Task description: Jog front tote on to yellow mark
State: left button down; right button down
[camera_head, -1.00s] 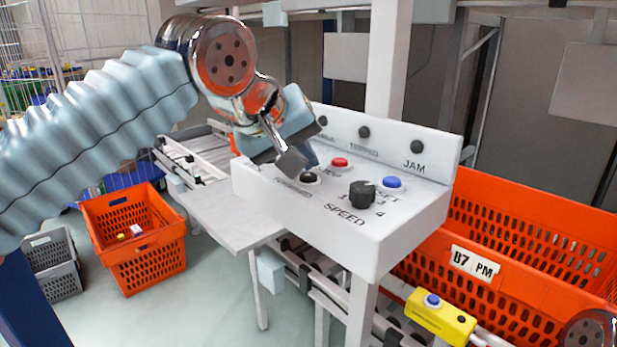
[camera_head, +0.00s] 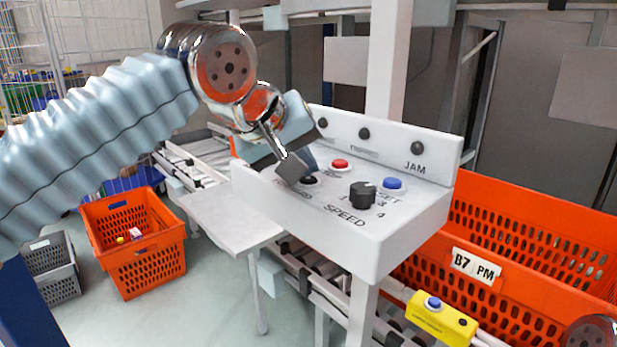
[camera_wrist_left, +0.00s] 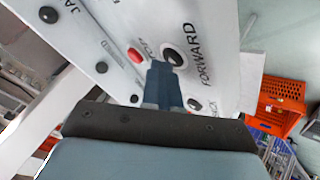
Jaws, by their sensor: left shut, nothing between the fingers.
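A white control box (camera_head: 340,235) carries a black button (camera_head: 309,180), a red button (camera_head: 340,164), a blue button (camera_head: 393,183) and a black speed knob (camera_head: 362,195). In the left wrist view the black button (camera_wrist_left: 175,56) reads FORWARD. My left gripper (camera_head: 291,168) is shut and empty, its tips close beside that button; I cannot tell whether they touch it. An orange tote (camera_head: 540,265) labelled B7 PM stands behind and right of the box, partly hidden by it. No yellow floor or conveyor mark is clearly visible. My right gripper is out of view.
A yellow box (camera_head: 441,316) with a blue button sits on the conveyor rail in front of the tote. A grey shelf plate (camera_head: 230,218) juts left of the control box. Another orange tote (camera_head: 150,268) and grey crates (camera_head: 52,262) stand on the floor at left.

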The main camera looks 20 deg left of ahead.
aim_at(304, 181)
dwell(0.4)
pick_arm(q)
jog(key=shift+r+p, duration=0.8)
jog(key=shift+p, duration=0.05)
notch_tip(304, 181, up, 3)
jog(key=p, duration=0.2)
jog(key=shift+p, duration=0.35)
jog(key=shift+r+b, duration=0.25)
jog(key=shift+b, duration=0.05)
jog(key=shift+r, duration=0.75)
